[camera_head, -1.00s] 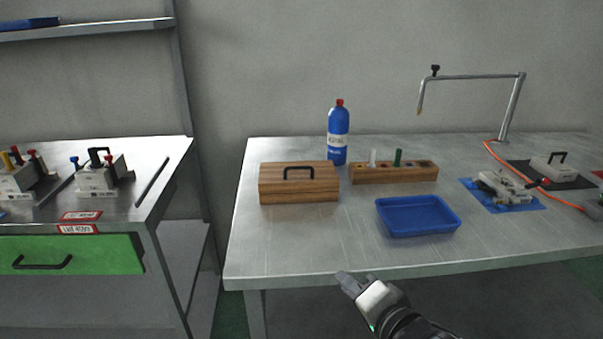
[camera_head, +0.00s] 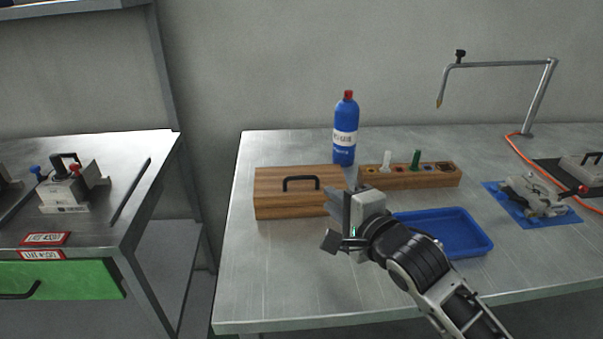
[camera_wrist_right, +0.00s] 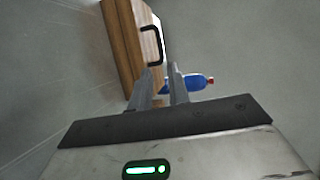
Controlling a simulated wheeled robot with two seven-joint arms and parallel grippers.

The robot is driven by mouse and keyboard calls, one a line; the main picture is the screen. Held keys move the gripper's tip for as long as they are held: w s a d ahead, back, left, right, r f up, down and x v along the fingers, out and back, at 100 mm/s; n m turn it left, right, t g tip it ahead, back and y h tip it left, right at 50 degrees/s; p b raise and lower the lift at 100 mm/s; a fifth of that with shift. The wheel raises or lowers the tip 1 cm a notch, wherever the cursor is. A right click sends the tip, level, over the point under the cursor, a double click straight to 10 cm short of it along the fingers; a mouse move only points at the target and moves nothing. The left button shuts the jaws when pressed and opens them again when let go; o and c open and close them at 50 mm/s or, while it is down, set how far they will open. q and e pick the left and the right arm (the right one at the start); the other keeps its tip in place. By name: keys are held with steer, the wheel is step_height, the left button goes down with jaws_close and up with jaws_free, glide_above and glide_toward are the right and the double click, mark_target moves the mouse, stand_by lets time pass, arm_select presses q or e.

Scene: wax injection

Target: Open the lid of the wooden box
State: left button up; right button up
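The wooden box (camera_head: 290,204) sits on the metal table, left of the middle, with its lid closed and a black handle (camera_head: 300,182) on top. It also shows at the top of the right wrist view (camera_wrist_right: 122,40), with the handle (camera_wrist_right: 153,45) just beyond the fingers. My right gripper (camera_head: 344,194) is at the box's right front corner and hides a little of it. Its fingers (camera_wrist_right: 161,72) are apart with nothing between them. I cannot tell whether it touches the box. My left gripper is out of view.
A blue bottle (camera_head: 344,140) and a wooden block with pegs (camera_head: 435,178) stand behind and right of the box. A blue tray (camera_head: 470,238) lies partly behind my right arm. The table in front of the box is clear. A second bench (camera_head: 145,150) stands left.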

mark_target(303, 179)
steer(key=x, duration=1.3)
steer(key=shift+c, duration=0.4)
jaws_close()
